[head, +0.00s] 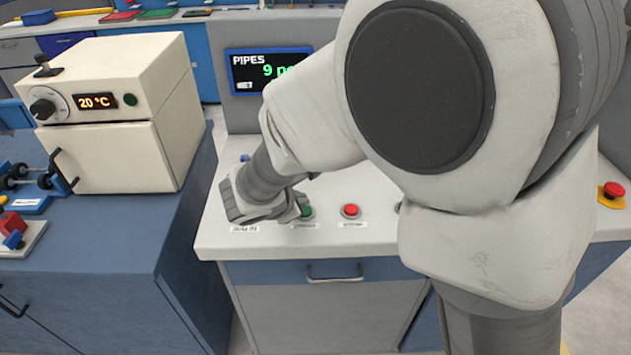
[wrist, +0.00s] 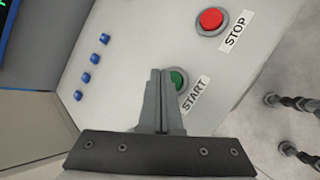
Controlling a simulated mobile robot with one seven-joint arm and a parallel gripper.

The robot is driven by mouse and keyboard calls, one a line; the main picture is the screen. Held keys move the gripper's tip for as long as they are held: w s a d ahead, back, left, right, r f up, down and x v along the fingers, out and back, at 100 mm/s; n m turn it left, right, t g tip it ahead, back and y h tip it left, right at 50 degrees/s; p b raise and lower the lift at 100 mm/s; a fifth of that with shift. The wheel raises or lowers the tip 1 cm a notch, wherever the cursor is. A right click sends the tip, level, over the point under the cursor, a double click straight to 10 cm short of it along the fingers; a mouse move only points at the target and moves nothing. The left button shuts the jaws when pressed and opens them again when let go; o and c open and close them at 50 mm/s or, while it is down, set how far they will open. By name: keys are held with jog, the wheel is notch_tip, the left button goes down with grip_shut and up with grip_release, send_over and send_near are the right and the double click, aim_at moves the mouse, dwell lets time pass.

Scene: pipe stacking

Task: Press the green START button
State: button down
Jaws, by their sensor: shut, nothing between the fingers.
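The green START button (head: 306,211) is on the light grey console top, partly hidden by my gripper (head: 302,205) in the head view. In the wrist view the green button (wrist: 178,80) shows just right of my gripper's fingertips (wrist: 160,73), with the START label (wrist: 194,95) beside it. My gripper is shut and empty, its fingers together. The fingertips overlap the button's left edge in the picture; I cannot tell whether they touch it.
The red STOP button (wrist: 210,19) is near the green one and also shows in the head view (head: 350,211). A row of small blue knobs (wrist: 87,77) lies on the console. A display (head: 268,70) stands behind. A red emergency button (head: 613,190) is at far right. A cream oven (head: 122,150) stands left.

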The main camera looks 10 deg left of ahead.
jog(key=shift+r, duration=0.1)
notch_tip(320, 180, up, 5)
jog(key=p, duration=0.3)
jog(key=shift+p, duration=0.4)
jog(key=s+d+r+m+g+h, duration=0.1)
jog(key=d+r+m, duration=0.25)
jog(key=d, duration=0.35)
jog(key=s+d+r+m+g+p, duration=0.1)
jog(key=s+d+r+m, duration=0.1)
jog(key=d+r+m, duration=0.3)
jog(key=s+d+r+m+g+h, duration=0.1)
jog(key=d+r+m, duration=0.15)
jog(key=d, duration=0.55)
jog(key=s+d+r+m+y+p, duration=0.1)
jog(key=s+d+r+m+y, duration=0.1)
jog(key=s+m, duration=0.5)
jog(key=s+d+r+m+y+p, duration=0.1)
jog(key=s+d+r+m, duration=0.2)
jog(key=s+d+m, duration=0.2)
jog(key=shift+s+d+m+y, duration=0.25)
jog(key=shift+s+m+y, duration=0.15)
jog(key=shift+s+m, duration=0.65)
